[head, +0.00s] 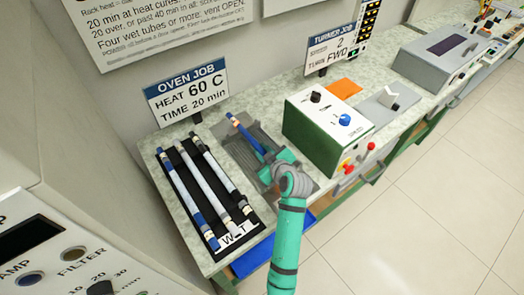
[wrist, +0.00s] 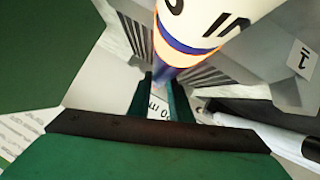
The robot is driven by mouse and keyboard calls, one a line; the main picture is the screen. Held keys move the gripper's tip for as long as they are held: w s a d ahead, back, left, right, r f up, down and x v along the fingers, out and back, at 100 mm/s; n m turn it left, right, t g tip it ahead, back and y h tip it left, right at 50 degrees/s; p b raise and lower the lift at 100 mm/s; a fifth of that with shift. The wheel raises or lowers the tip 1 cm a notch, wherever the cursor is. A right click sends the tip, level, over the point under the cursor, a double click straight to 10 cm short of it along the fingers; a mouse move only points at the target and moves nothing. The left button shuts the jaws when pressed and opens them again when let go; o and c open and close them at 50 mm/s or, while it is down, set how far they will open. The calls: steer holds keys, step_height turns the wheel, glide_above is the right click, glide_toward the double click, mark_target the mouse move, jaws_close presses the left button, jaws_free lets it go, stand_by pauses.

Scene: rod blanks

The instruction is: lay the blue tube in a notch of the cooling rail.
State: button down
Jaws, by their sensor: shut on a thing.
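The blue tube (head: 244,132) is in my gripper (head: 271,158), above the grey ridged cooling rail (head: 267,133) in the head view. The tube slants, with its white-banded end toward the back left. In the wrist view the tube (wrist: 182,50) runs between my two dark green fingers, its white printed end near the camera. My gripper (wrist: 161,98) is shut on it. Grey ridges of the rail (wrist: 205,82) show on both sides of the tube. I cannot tell whether the tube touches a notch.
A black rack (head: 175,158) marked WET holds three tubes left of the rail. A green and white control box (head: 318,128) stands close on the right. An oven job sign (head: 187,95) stands behind. A blue bin (head: 252,262) sits below the bench's front edge.

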steer(key=shift+f, duration=0.15)
steer(key=c, duration=1.6)
jaws_free()
steer(key=shift+s+r, duration=0.15)
steer(key=shift+r, duration=0.15)
steer(key=v, duration=1.1)
steer(key=shift+s+d+r, duration=0.15)
steer(key=shift+s, duration=0.1)
